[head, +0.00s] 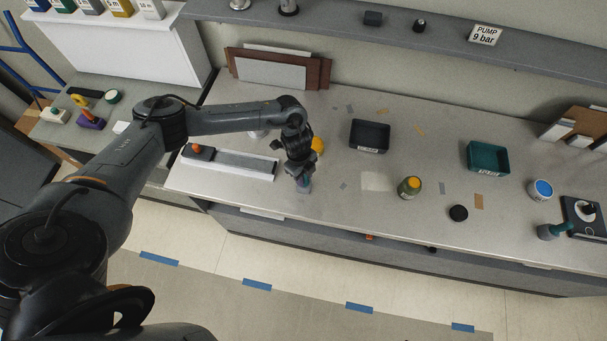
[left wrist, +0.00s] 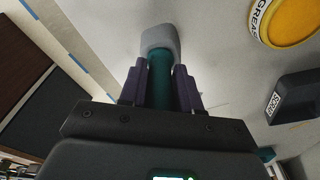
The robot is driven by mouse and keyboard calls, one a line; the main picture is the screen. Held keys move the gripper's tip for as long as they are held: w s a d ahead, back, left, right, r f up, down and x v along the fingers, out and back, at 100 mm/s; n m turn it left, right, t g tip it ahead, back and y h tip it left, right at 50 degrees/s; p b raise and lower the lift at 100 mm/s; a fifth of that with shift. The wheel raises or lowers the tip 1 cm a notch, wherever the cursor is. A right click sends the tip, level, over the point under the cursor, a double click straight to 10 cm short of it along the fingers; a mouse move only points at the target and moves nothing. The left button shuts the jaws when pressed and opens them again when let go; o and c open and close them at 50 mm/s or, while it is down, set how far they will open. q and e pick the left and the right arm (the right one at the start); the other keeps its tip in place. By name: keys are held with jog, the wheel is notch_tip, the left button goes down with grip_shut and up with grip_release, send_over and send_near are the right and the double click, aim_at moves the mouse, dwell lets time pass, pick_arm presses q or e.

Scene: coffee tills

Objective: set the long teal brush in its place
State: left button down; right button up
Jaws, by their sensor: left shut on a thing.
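My left gripper (head: 302,178) is over the left part of the grey counter, near its front edge. In the left wrist view its purple fingers (left wrist: 160,88) are shut on the handle of a teal brush (left wrist: 160,75) with a grey head. The brush also shows below the gripper in the head view (head: 304,187), mostly hidden by it. I cannot tell whether the head touches the counter. Another teal-handled thing with a grey end (head: 550,231) lies at the far right, beside a black square stand (head: 583,213). My right gripper is not in view.
A white-edged tray with a grey strip (head: 240,163) lies left of the gripper. A yellow grease tin (head: 318,145) is close behind it. A dark bin (head: 370,134), a teal bin (head: 488,158) and a yellow-topped jar (head: 410,187) stand to the right.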

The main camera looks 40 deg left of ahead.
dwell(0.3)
pick_arm(q)
jog(key=c, duration=0.7)
grip_release()
jog(key=shift+a+r+b, duration=0.15)
jog(key=shift+a+r, duration=0.1)
jog(key=shift+r, duration=1.5)
jog(key=shift+a+r+b, duration=0.2)
jog(key=shift+a+r, duration=0.05)
jog(key=shift+r, duration=1.55)
jog(key=shift+a+r+b, duration=0.15)
jog(key=shift+a+r, duration=0.1)
jog(key=shift+r, duration=1.5)
jog(key=shift+d, duration=0.15)
